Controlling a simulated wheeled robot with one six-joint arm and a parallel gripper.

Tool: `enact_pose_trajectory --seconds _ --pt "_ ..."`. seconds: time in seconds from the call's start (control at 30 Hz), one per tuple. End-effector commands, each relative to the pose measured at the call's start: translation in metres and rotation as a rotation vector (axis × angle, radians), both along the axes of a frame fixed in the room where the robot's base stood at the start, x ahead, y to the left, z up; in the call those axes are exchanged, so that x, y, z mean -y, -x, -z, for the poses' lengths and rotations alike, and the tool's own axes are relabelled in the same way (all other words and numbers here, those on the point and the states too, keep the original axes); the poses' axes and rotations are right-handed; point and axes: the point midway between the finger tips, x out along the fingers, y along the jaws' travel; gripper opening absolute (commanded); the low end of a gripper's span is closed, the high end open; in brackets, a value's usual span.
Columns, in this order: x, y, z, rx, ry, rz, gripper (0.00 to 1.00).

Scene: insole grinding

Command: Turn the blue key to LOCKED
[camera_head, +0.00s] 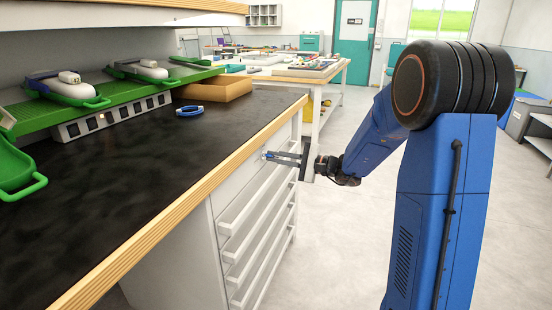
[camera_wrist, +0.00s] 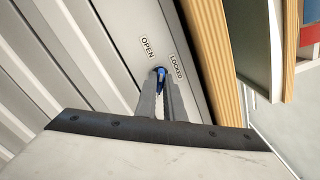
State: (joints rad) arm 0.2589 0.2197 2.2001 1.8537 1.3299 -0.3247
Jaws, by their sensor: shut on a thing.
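The blue key (camera_wrist: 160,72) is in the lock on the cabinet's grey front panel, in the wrist view. The label OPEN (camera_wrist: 147,47) is above and left of the key; the label LOCKED (camera_wrist: 176,67) is to its right. My gripper (camera_wrist: 161,88) is shut on the blue key, with a finger on each side of it. The fingers hide part of the key, and I cannot tell for sure which label it points to. In the head view my gripper (camera_head: 272,156) reaches the top of the white drawer cabinet (camera_head: 228,197), just under the worktop edge.
Drawer handles (camera_head: 250,205) stick out below my gripper. The dark worktop (camera_head: 130,150) with a wooden edge overhangs above it. A blue ring-shaped thing (camera_head: 190,111) and a cardboard tray (camera_head: 213,90) lie on top. The floor (camera_head: 345,230) right of the cabinet is clear.

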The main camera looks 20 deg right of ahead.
Motion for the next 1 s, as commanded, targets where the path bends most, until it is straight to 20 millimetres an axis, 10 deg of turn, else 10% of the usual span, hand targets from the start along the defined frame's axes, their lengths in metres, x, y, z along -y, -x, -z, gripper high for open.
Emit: enact_pose_trajectory --seconds 1.0 --pt "-0.0004 0.0000 0.0004 -0.720 -0.523 -0.001 0.00"
